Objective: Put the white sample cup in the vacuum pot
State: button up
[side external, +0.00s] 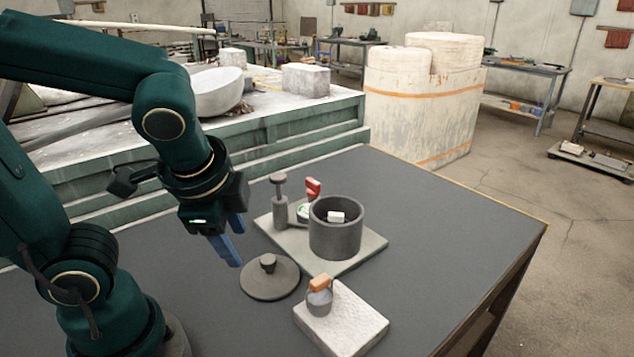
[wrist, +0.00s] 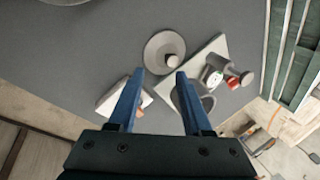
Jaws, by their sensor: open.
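The vacuum pot (side external: 337,241) is a dark grey open cylinder on a light base plate (side external: 362,258). A small white object (side external: 336,217), which looks like the white sample cup, shows inside its mouth. In the wrist view the pot (wrist: 209,103) is partly hidden by a finger. The pot's round lid (side external: 262,288) lies flat on the table. My gripper (side external: 234,243) is open and empty, above the table left of the lid and pot, fingers pointing down.
A grey post (side external: 280,208) and a red-handled valve with a gauge (side external: 313,188) stand on the base plate behind the pot. The dark table (side external: 440,240) is clear to the right. A stepped green-edged platform (side external: 320,130) rises behind the table.

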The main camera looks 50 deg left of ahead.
jog(key=shift+s+d+r+n+t+h, duration=0.2)
jog(key=shift+d+r+n+t+h, duration=0.3)
jog(key=shift+n, duration=0.75)
jog(key=shift+s+d+r+n+t+h, duration=0.25)
jog(key=shift+d+n+h, duration=0.3)
jog(key=shift+n, duration=0.75)
jog(key=shift+s+d+r+n+t+h, duration=0.15)
jog(key=shift+d+r+n+t+h, duration=0.25)
jog(key=shift+n, duration=0.85)
jog(key=shift+d+f, duration=0.1)
